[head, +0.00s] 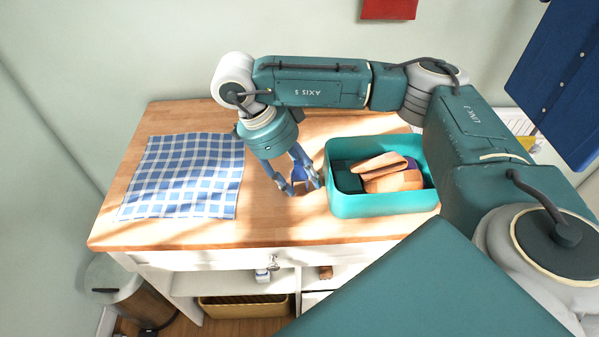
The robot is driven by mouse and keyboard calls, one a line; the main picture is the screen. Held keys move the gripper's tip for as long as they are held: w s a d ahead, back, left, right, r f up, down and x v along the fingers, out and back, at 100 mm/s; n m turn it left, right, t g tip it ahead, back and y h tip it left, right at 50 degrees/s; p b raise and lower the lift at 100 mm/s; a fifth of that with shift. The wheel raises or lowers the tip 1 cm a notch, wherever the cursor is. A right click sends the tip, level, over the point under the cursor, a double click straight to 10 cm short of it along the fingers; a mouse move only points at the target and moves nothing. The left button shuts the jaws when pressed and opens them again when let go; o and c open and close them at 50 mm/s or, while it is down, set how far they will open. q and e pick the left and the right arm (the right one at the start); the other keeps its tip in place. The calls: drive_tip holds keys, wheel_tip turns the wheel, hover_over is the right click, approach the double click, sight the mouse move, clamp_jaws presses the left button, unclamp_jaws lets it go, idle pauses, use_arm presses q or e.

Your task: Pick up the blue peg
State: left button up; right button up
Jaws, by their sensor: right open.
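The blue peg (299,174) shows as a small dark blue shape on the wooden tabletop, just left of the teal bin. My right gripper (303,188) points down over it, with its fingers open and spread on either side of the blue shape. The fingers partly hide the peg, so its full form and any contact with them cannot be told. My left gripper is not in view.
A blue checked cloth (185,178) lies on the left of the wooden table (262,228). Bare tabletop lies in front of the gripper.

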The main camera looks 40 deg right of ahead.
drive_tip(key=c, duration=1)
drive_tip(key=shift+o, duration=0.2)
drive_tip(key=shift+r, duration=0.15)
